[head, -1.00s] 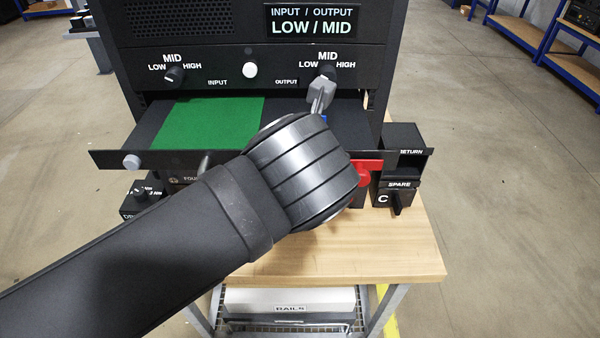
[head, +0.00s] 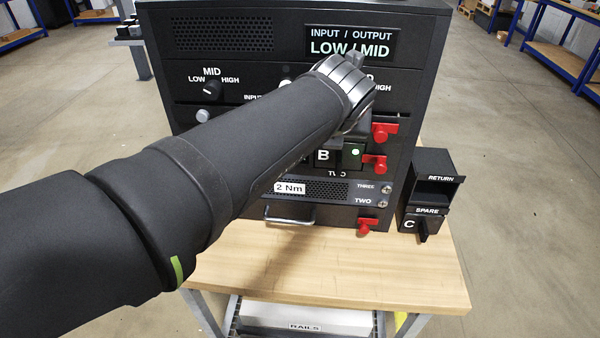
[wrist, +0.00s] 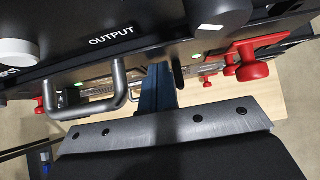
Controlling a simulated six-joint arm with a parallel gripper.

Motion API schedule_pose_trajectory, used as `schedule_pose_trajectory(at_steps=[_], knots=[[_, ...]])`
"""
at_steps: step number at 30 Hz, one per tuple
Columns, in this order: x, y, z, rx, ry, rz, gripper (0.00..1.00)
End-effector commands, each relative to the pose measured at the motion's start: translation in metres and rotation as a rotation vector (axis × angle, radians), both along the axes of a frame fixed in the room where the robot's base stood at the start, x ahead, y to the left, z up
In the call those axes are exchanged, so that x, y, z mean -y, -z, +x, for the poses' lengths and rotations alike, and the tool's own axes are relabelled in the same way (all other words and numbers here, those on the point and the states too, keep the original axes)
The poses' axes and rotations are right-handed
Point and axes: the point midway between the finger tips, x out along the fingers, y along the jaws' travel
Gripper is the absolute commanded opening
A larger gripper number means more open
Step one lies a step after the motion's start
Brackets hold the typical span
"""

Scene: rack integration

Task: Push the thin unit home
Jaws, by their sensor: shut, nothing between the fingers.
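The dark equipment rack (head: 290,75) stands on a wooden bench. A slim vented front (head: 338,189) with a "2 Nm" sticker sits low in it and may be the thin unit; I cannot tell whether it is flush. My gripper (wrist: 158,80) is shut and empty, pointing at the rack front below the "OUTPUT" label, beside a grey bar handle (wrist: 95,92). Contact cannot be told.
Red latches (head: 375,164) stick out along the rack's right side. A "RETURN" box (head: 434,180) and a "SPARE" block (head: 425,222) stand at the right. The bench front (head: 330,270) is clear. A "RAILS" box (head: 305,322) lies below.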

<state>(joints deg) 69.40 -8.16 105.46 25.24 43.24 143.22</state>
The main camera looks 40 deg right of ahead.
Motion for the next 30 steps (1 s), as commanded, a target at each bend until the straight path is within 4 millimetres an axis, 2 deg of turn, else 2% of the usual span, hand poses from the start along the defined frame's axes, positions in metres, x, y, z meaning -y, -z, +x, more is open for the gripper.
schedule_pose_trajectory(at_steps=[3,12,17,21,30], knots=[[0.008,0.000,0.008,0.000,0.000,0.000,0.00],[0.006,-0.001,0.005,0.001,0.001,-0.001,0.00],[-0.005,-0.001,-0.006,0.001,0.003,-0.001,0.00],[-0.022,-0.002,-0.023,0.003,0.005,-0.004,0.00],[-0.055,-0.050,-0.056,0.002,0.005,-0.007,0.00]])
